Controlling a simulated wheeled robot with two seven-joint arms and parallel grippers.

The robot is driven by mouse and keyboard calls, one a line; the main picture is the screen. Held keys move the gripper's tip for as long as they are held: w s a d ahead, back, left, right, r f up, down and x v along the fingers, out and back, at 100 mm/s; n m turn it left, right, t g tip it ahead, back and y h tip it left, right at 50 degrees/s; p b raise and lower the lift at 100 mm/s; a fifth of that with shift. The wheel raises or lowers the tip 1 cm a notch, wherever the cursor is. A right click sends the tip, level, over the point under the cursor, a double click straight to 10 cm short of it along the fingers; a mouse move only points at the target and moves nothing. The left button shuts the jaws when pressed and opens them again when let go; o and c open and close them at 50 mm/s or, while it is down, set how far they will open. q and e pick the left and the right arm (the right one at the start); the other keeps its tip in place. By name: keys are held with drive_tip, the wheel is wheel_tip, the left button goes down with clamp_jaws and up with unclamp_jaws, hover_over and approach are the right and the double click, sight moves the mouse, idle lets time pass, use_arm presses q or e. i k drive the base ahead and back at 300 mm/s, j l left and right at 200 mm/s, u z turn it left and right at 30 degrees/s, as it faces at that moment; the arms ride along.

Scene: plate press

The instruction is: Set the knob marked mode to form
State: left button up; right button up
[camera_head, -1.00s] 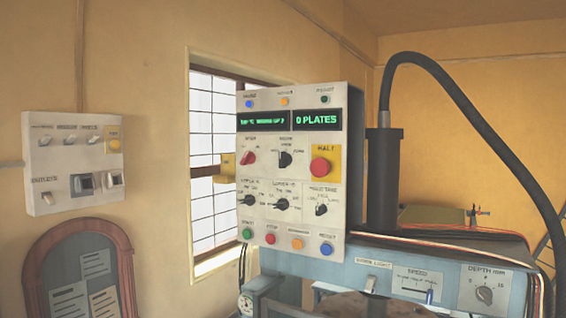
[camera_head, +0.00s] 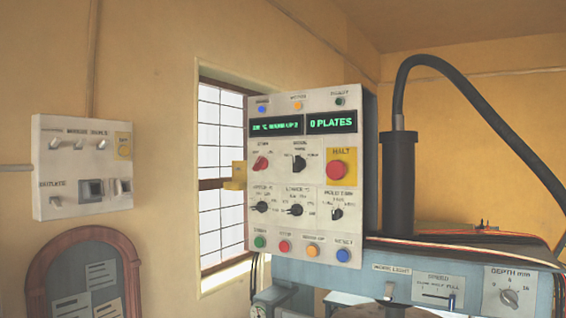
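The control panel (camera_head: 304,185) stands right of the window, with two green-lit displays at its top. The knob that appears to be marked mode (camera_head: 299,163) is a black rotary knob in the upper knob row, between a red knob and the red HALT button. Its lettering is small and blurred. Its pointer looks roughly upright, but I cannot read which position it marks. Neither of my grippers is in view, and nothing touches the knob.
Close by on the panel are the red knob (camera_head: 260,163), the HALT button (camera_head: 337,170) and several black knobs below. A pipe and black hose (camera_head: 398,185) rise just right of the panel. A switch box (camera_head: 85,168) hangs on the left wall. Space before the panel looks clear.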

sight(300, 164)
drive_tip(key=i+j, duration=0.1)
drive_tip(key=j, duration=0.25)
drive_tip(key=i+j, duration=0.1)
drive_tip(key=j, duration=0.55)
drive_tip(key=z, duration=1.6)
drive_tip(key=i+j, duration=0.05)
drive_tip(key=j, duration=0.05)
